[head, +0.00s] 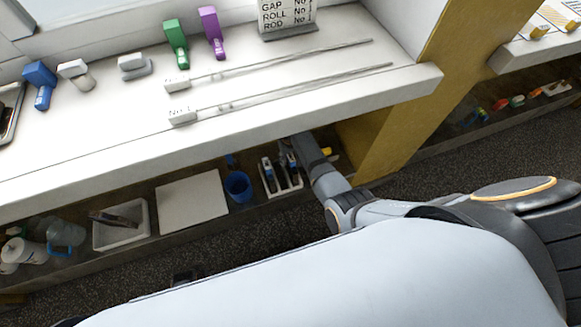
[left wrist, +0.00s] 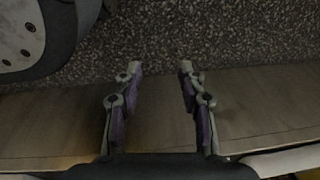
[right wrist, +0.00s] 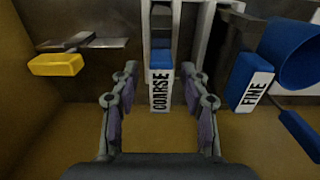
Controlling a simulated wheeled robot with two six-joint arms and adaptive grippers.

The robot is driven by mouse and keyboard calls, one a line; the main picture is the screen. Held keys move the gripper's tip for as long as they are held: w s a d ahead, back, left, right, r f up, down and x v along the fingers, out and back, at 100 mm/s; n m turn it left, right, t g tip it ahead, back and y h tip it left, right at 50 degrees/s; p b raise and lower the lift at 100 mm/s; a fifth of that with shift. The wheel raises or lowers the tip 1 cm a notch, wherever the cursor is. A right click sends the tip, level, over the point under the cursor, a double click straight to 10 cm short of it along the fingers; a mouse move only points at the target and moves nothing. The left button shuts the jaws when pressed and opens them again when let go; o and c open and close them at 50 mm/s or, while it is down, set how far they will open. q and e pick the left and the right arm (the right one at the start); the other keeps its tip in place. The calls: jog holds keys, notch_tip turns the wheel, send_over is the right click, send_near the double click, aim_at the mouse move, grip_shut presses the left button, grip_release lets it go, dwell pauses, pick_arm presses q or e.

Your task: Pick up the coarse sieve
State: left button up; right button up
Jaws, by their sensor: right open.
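The coarse sieve (right wrist: 160,88) has a blue-and-white handle marked COARSE. It stands in a white rack (right wrist: 202,32) in the right wrist view. My right gripper (right wrist: 160,72) is open, with one finger on each side of this handle and a visible gap on both sides. In the head view my right arm reaches under the counter beside the rack (head: 291,187), and its fingers are mostly hidden. The fine sieve (right wrist: 250,92), marked FINE, is just to the right. My left gripper (left wrist: 160,68) is open and empty above the floor and a wooden edge.
A blue cup (head: 238,187) stands left of the rack, then a white board (head: 192,201) and a tray (head: 121,238). A yellow-handled scraper (right wrist: 57,64) lies left of the coarse sieve. The white counter (head: 80,150) overhangs the shelf; a yellow post (head: 410,90) stands to the right.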

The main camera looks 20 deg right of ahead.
notch_tip(320, 180, down, 3)
jog(key=shift+w+r+b, duration=0.1)
jog(key=shift+b, duration=0.3)
pick_arm(q)
jog(key=w+r, duration=0.1)
jog(key=w+d+r, duration=0.1)
jog(key=shift+w+r, duration=0.3)
jog(key=shift+r, duration=0.05)
pick_arm(e)
grip_shut()
